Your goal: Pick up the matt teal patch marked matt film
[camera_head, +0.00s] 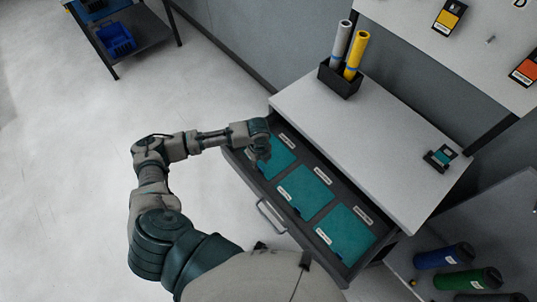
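Three teal patches lie in a row in the open dark drawer (229,152): a far one (283,159), a middle one (306,192) and a near one (346,234). Each has small white labels beside or on it, too small to read, so I cannot tell which is the matt film. My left gripper (263,148) is over the far patch and hides part of it. I cannot tell whether its fingers touch the patch, or whether they are open or shut. My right gripper is out of view.
The white cabinet top (350,130) overhangs the drawer's right side. A black holder (339,80) with a grey roll and a yellow roll stands on it, with a small dark teal tool (440,158) farther right. Blue and green rolls (444,256) lie at lower right.

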